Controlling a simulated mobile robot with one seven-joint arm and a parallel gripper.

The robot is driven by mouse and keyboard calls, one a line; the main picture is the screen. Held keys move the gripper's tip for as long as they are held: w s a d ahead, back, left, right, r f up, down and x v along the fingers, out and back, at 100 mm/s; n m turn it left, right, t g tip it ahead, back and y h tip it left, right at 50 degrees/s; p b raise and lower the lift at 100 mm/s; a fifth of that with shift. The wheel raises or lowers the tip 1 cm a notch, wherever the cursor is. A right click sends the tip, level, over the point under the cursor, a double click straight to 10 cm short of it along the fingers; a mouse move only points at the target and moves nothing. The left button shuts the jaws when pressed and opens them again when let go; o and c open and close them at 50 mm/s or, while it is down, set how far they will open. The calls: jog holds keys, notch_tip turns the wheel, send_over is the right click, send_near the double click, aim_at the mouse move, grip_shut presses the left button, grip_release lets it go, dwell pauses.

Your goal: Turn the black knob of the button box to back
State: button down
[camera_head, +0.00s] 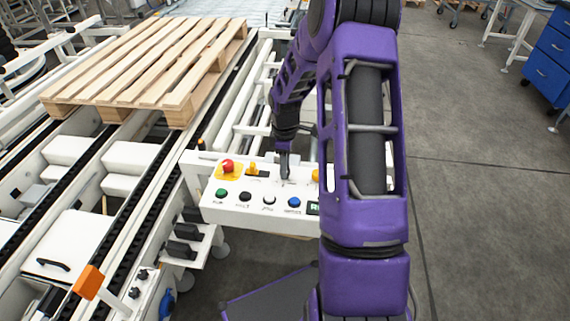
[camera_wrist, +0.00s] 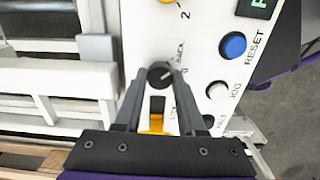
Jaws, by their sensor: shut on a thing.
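The white button box (camera_head: 232,207) stands beside the conveyor, in the middle of the head view. The black knob (camera_wrist: 159,72) shows in the wrist view between my gripper's fingertips (camera_wrist: 158,78), with part of a "BACK" label beside it. My gripper is shut on the knob, one finger on each side. In the head view my gripper (camera_head: 284,172) reaches down to the box's panel and hides the knob. I cannot tell the knob's exact pointing direction.
On the panel are a red emergency button (camera_head: 227,166), a green button (camera_head: 221,193), a blue button (camera_head: 294,202) and other controls close to my fingers. A wooden pallet (camera_head: 150,62) lies on the conveyor at left. Open floor (camera_head: 480,200) lies to the right.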

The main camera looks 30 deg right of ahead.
dwell(0.4)
jog(key=c, duration=0.5)
grip_release()
jog(key=shift+r, duration=0.1)
notch_tip(320, 180, up, 17)
jog(key=p, duration=0.2)
jog(key=shift+r, duration=0.15)
